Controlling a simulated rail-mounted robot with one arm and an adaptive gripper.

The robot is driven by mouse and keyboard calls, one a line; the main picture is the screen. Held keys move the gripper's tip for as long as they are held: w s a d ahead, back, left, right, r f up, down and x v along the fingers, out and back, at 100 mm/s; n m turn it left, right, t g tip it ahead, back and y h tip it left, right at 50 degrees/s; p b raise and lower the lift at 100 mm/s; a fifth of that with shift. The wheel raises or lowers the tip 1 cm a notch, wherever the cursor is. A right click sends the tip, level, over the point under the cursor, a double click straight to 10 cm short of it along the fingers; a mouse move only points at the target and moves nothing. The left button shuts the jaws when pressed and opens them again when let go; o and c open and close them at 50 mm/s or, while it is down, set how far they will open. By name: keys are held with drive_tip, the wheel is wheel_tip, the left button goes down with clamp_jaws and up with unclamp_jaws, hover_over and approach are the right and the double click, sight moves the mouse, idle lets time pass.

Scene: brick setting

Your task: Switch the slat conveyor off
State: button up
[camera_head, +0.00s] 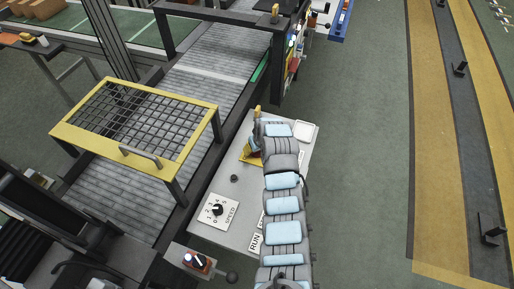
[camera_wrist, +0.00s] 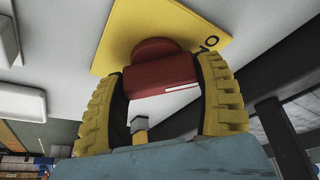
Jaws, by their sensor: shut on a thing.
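The slat conveyor (camera_head: 120,196) runs diagonally on the left in the head view, its grey slats partly under a yellow-framed mesh guard (camera_head: 136,120). My gripper (camera_head: 254,140) is at the far part of a grey control panel (camera_head: 230,238) beside the conveyor. In the wrist view my gripper (camera_wrist: 164,78) has its yellow ribbed fingers closed around a red switch handle (camera_wrist: 158,76) with a white line on it. The handle sits on a yellow plate (camera_wrist: 125,35) marked with dark characters. In the head view my arm and gripper hide the handle.
A speed dial (camera_head: 217,210) and a small black knob (camera_head: 234,178) sit on the panel. A "RUN" label (camera_head: 255,242) shows beside my arm. A box with a rotary switch (camera_head: 196,261) stands nearer. The green floor (camera_head: 365,160) to the right is clear.

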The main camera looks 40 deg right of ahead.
drive_tip(key=o, duration=1.2)
drive_tip(key=v, duration=1.2)
